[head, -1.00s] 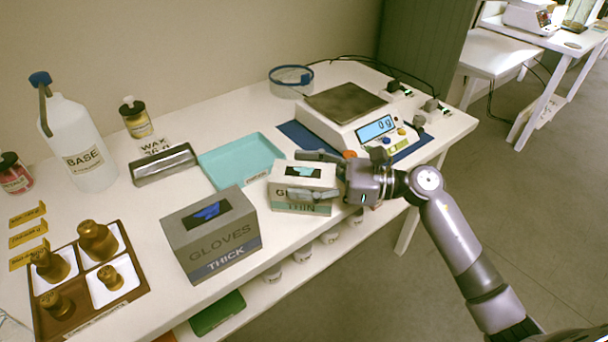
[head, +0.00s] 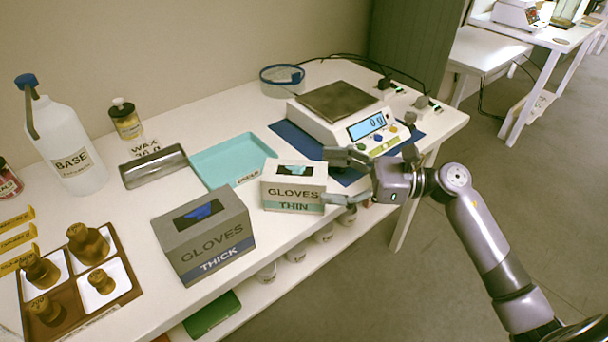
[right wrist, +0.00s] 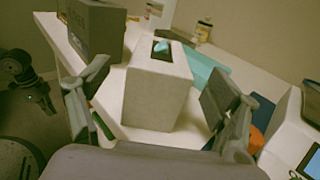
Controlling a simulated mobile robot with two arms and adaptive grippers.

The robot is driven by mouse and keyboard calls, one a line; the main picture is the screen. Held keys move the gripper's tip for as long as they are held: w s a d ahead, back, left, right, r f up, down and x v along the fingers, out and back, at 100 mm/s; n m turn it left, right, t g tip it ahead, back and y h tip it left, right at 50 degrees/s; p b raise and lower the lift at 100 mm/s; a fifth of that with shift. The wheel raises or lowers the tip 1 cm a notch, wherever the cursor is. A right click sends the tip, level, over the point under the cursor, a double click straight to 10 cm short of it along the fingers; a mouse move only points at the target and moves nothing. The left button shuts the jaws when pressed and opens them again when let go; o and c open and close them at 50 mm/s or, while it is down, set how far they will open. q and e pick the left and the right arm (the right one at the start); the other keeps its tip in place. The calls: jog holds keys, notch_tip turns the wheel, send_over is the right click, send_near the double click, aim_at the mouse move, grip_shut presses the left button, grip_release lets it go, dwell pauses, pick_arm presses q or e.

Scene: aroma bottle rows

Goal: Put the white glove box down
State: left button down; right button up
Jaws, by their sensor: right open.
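The white glove box (head: 294,187), labelled GLOVES THIN with a teal band, stands upright on the white table near its front edge. It is between the grey GLOVES THICK box and the scale. My right gripper (head: 340,177) is open, just right of the white box and apart from it. In the right wrist view the white box (right wrist: 160,88) stands ahead, between the two spread fingers (right wrist: 158,112), with gaps on both sides.
The grey GLOVES THICK box (head: 203,236) stands left of the white box. A teal tray (head: 232,158) lies behind it. The scale (head: 343,117) on a blue mat is at the right. A brown weight tray (head: 72,303) is at the left.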

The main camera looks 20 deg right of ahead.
pick_arm(q)
jog(key=shift+w+r, duration=0.1)
jog(key=shift+r, duration=0.85)
pick_arm(e)
jog(key=shift+v, duration=2.75)
